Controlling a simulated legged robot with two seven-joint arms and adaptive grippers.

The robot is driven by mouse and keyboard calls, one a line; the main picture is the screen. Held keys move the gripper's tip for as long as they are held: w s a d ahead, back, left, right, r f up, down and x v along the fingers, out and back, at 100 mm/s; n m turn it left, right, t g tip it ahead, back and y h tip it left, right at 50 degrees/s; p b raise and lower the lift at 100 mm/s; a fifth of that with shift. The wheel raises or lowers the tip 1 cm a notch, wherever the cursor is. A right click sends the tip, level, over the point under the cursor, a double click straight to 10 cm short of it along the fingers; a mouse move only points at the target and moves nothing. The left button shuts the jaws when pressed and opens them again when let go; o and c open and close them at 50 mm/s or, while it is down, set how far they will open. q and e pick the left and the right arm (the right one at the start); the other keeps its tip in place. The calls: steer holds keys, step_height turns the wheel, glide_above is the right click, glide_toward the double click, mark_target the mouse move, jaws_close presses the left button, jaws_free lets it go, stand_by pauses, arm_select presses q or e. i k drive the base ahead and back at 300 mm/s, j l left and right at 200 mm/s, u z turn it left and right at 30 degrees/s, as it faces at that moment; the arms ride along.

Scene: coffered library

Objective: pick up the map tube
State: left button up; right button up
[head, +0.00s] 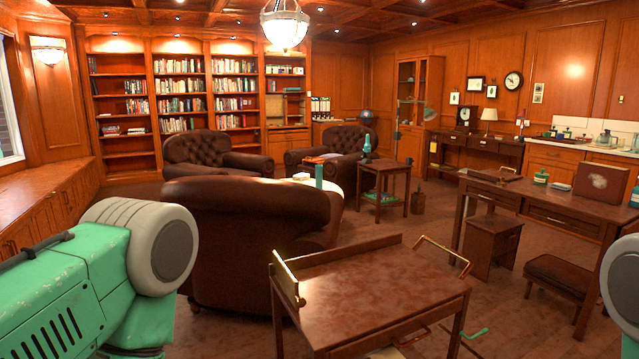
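A slim teal cylinder (319,176) stands upright at the pale round table (346,184), behind the near brown armchair's back. It may be the map tube, but it is too small and far to be sure. The armchair hides its surroundings below. No other clear tube shape stands out. Parts of my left arm fill the lower left and a bit of my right arm shows at the right edge. Neither gripper is in view.
A wooden cart (375,292) with brass handles stands close in front. The brown armchair (255,230) blocks the way beyond it. A long desk (545,207), a stool (558,277) and a side table (384,170) stand right. Carpet shows between them.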

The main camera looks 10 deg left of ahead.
mark_target(318, 168)
steer(key=i+l, duration=0.55)
steer(key=l, duration=0.25)
steer(key=i+l+u, duration=0.1)
steer(key=i+l, duration=0.45)
steer(key=l, duration=0.25)
steer(key=i+l, duration=0.25)
steer(key=l, duration=0.2)
steer(key=i+l, duration=0.3)
steer(key=i+l+u, duration=0.1)
steer(key=i+l, duration=0.2)
steer(key=l, duration=0.2)
steer(key=i+l, duration=0.6)
steer(key=l, duration=0.2)
steer(key=i+l+u, duration=0.1)
steer(key=i+l, duration=0.2)
steer(key=l, duration=0.15)
steer(key=i+u, duration=0.2)
steer(key=i, duration=1.9)
steer(key=i+j, duration=0.3)
steer(key=i, duration=0.15)
steer(key=i+j, duration=0.35)
steer(key=i, duration=0.15)
steer(key=i+j+u, duration=0.1)
steer(key=i+j, duration=0.2)
steer(key=i, duration=0.15)
steer(key=i+j, duration=0.25)
steer(key=i, duration=0.25)
